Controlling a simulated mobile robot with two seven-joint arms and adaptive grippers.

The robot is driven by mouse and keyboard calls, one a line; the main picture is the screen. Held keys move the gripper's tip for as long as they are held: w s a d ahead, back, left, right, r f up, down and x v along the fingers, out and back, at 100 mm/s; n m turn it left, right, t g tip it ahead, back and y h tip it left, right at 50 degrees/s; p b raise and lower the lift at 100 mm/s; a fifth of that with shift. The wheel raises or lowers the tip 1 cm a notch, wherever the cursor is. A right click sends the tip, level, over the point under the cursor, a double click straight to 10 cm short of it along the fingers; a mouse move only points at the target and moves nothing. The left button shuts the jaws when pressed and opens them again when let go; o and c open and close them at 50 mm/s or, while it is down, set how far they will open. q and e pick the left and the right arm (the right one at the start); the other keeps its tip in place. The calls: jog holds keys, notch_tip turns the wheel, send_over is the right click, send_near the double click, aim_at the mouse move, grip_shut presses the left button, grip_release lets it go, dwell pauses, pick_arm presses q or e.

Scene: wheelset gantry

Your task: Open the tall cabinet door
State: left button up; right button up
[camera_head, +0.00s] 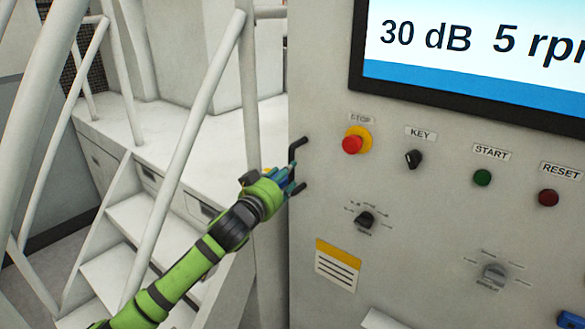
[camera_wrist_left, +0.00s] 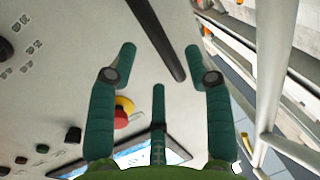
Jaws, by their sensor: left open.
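The tall cabinet (camera_head: 330,150) is a light grey panel filling the right of the head view. A black bar handle (camera_head: 297,147) sits at its left edge. My left gripper (camera_head: 290,184), on a green arm, is at the handle and hides part of it. In the left wrist view the gripper (camera_wrist_left: 160,58) has its teal fingers spread. The dark handle bar (camera_wrist_left: 160,38) runs slantwise ahead, between the two outer fingertips in the picture. I cannot tell whether any finger touches it. My right gripper is not in view.
The cabinet face carries a screen (camera_head: 470,45), a red stop button (camera_head: 352,144), a key switch (camera_head: 413,159), green and dark red buttons, and knobs. Pale stairs (camera_head: 130,250) with white railings (camera_head: 190,120) stand left of the cabinet, close to my arm.

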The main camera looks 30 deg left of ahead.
pick_arm(q)
jog(key=shift+w+a+p, duration=0.15)
jog(key=shift+w+p, duration=0.05)
jog(key=shift+w, duration=1.1)
jog(key=shift+w+a+p, duration=0.15)
jog(key=shift+w+p, duration=0.05)
jog(key=shift+w, duration=1.1)
grip_shut()
